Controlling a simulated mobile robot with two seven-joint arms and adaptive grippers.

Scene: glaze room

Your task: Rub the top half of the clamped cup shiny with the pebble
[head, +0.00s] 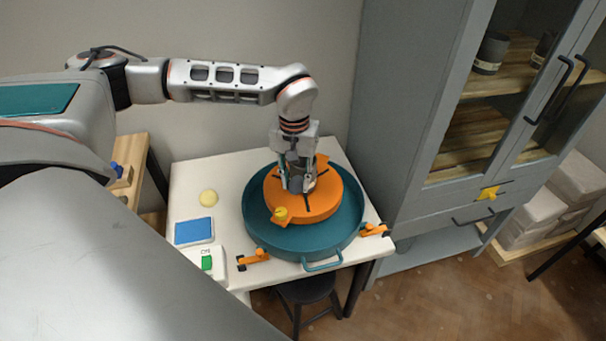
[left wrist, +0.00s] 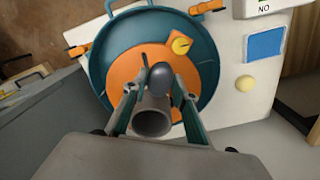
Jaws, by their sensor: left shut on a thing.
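The grey cup (head: 309,185) stands mouth up on the orange wheel disc (head: 318,207), inside a teal basin (head: 262,235). In the left wrist view, the cup (left wrist: 152,121) shows its open mouth to the camera. My left gripper (head: 297,184) points down over the disc, its fingers shut on the dark, smooth pebble (left wrist: 160,78). The pebble is close beside the cup; I cannot tell whether they touch. The cup's lower wall and its clamping are mostly hidden. I cannot judge its shine. My right gripper is not in view.
A yellow knob (head: 281,212) sits on the disc's edge. Orange clips (head: 254,259) flank the basin on the white table (head: 185,180). A yellow round piece (head: 208,197), a blue pad (head: 194,231) and a green-switch box (head: 206,262) lie left. A grey cabinet (head: 405,110) stands close right.

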